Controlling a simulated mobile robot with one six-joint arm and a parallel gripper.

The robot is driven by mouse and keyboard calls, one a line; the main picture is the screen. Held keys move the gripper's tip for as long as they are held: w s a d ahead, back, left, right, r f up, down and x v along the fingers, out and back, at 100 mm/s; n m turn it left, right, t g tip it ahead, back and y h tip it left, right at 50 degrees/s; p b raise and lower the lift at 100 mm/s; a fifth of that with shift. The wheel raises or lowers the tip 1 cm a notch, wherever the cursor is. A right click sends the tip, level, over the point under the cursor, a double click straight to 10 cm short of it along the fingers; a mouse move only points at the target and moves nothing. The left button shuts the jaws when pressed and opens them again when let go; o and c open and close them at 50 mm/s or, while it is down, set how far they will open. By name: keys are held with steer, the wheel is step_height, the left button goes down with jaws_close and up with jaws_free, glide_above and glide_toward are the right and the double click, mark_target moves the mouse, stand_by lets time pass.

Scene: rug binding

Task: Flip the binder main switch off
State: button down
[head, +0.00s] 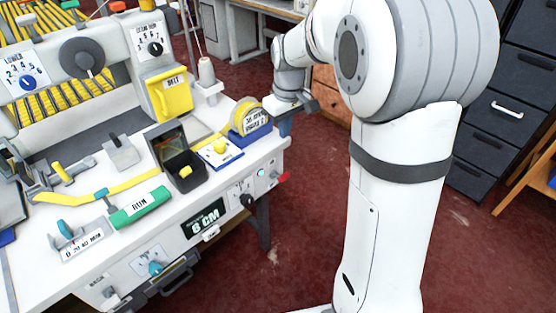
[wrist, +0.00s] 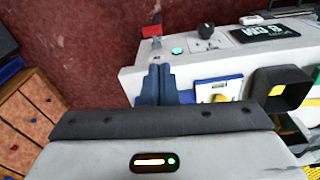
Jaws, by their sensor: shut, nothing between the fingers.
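The binder (head: 150,215) is a white bench-like machine at the left of the head view. Near the right end of its front panel is a red lever-like part (head: 282,177), beside a lit green lamp (head: 261,173) and a black knob (head: 246,200). The red part also shows in the wrist view (wrist: 152,31), beyond my fingertips. Which of these is the main switch I cannot read from a label.
A yellow tape roll on a blue base (head: 250,118) stands close to my gripper. A yellow button on a white-and-blue plate (head: 219,148) and a black open box (head: 180,165) stand left of it. Dark drawers (head: 490,120) stand at the right. Red floor lies open between.

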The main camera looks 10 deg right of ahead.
steer(key=n+b, duration=0.1)
glide_above(282, 175)
steer(key=w, duration=0.1)
step_height(282, 175, down, 5)
steer(key=shift+w+a+r, duration=0.15)
steer(key=shift+w+a, duration=0.05)
steer(key=shift+a, duration=0.15)
steer(key=f, duration=0.5)
steer(key=f+b, duration=0.1)
steer(key=f, duration=0.4)
steer(key=shift+w+a+f+b, duration=0.15)
steer(key=shift+w+f+b, duration=0.05)
steer(key=shift+b, duration=0.1)
steer(key=shift+s+d+f, duration=0.2)
steer(key=shift+s+f, duration=0.1)
steer(key=shift+f, duration=0.2)
steer(key=shift+s+d+f, duration=0.15)
steer(key=shift+s+f, duration=0.1)
steer(key=shift+f, duration=0.25)
steer(key=shift+s+d+f, duration=0.2)
steer(key=shift+s+f, duration=0.05)
steer(key=shift+f, duration=0.3)
steer(key=shift+a+b, duration=0.1)
steer(key=shift+b, duration=0.2)
